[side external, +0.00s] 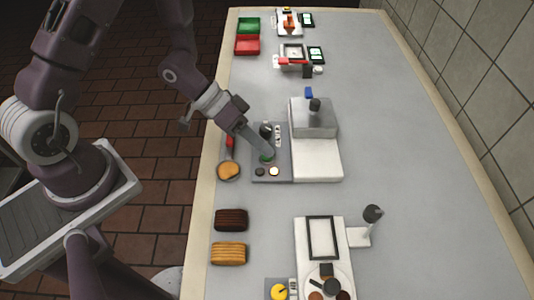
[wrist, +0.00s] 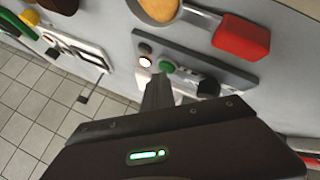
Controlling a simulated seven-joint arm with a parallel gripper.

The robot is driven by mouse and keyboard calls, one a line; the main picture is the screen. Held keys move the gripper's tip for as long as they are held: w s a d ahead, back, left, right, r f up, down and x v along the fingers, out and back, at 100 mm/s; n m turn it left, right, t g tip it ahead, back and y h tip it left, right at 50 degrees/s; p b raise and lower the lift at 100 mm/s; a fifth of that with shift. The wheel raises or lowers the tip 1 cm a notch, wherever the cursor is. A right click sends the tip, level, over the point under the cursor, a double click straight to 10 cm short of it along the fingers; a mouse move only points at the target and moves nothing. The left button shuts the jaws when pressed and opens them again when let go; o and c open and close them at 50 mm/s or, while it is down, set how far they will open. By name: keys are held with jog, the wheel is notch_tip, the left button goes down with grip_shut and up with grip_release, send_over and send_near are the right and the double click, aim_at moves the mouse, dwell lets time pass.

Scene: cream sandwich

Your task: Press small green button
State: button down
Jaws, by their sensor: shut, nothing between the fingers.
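The green button (side external: 266,158) is on a grey control panel (side external: 284,178) in front of a white machine. In the side view my gripper (side external: 268,153) points down at the green button and partly covers it. In the wrist view the green button (wrist: 166,66) shows just past the tips of my gripper (wrist: 160,80). The fingers are shut and empty. I cannot tell whether they touch the button. A dark button (side external: 260,172) and a lit whitish button (side external: 274,171) are beside it on the panel.
A red-handled utensil (side external: 229,171) with a round tan top lies left of the panel. A dark ridged block (side external: 231,220) and an orange ridged block (side external: 229,253) lie nearer. The white machine (side external: 315,160) stands right of the panel. The counter's right side is clear.

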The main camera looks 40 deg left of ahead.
aim_at(262, 155)
jog(key=shift+r, duration=0.65)
jog(key=shift+r, duration=0.1)
jog(key=shift+r, duration=2.4)
jog(key=shift+w, duration=0.1)
